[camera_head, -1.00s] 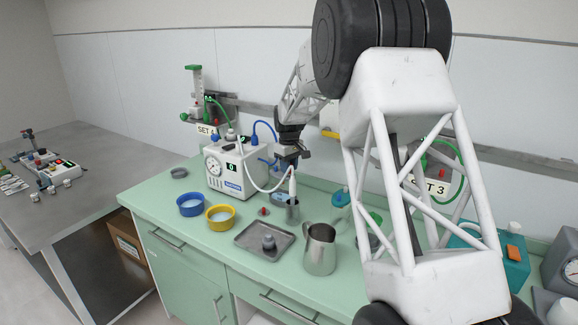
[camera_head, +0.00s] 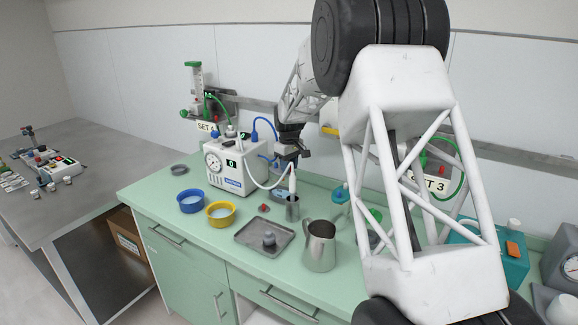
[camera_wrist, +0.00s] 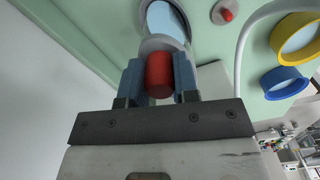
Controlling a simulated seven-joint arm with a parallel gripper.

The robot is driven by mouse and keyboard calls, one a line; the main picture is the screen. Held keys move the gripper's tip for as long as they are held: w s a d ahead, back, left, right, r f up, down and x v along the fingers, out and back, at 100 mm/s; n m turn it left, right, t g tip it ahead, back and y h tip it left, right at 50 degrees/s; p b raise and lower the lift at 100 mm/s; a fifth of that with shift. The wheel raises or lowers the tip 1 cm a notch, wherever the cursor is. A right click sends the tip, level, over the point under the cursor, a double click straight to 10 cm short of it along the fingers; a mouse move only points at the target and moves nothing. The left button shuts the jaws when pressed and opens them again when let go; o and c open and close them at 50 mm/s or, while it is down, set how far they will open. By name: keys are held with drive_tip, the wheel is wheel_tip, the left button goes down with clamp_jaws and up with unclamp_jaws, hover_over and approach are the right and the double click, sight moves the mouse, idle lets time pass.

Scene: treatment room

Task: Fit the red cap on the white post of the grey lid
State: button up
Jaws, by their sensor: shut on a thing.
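My gripper (camera_head: 292,160) is shut on a red cylinder (camera_wrist: 159,75), seen between its blue-grey fingers in the wrist view. In the head view a pale, narrow piece (camera_head: 292,181) hangs below the jaws, over or into a small metal cup (camera_head: 292,208); I cannot tell which. A small red cap (camera_head: 263,208) lies on the counter left of that cup; it also shows in the wrist view (camera_wrist: 227,15). A small grey knobbed piece (camera_head: 269,240) stands on the grey tray (camera_head: 248,245). I cannot make out a white post on it.
A blue bowl (camera_head: 191,201) and a yellow bowl (camera_head: 221,214) stand left of the tray. A steel jug (camera_head: 319,247) stands to its right. A white machine (camera_head: 228,168) is behind, and its white hose (camera_head: 262,186) loops close to my gripper. The counter's front left is clear.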

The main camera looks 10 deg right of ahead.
idle(0.4)
drive_tip(key=o, duration=1)
drive_tip(key=shift+r, duration=3.45)
drive_tip(key=shift+s+r, duration=0.1)
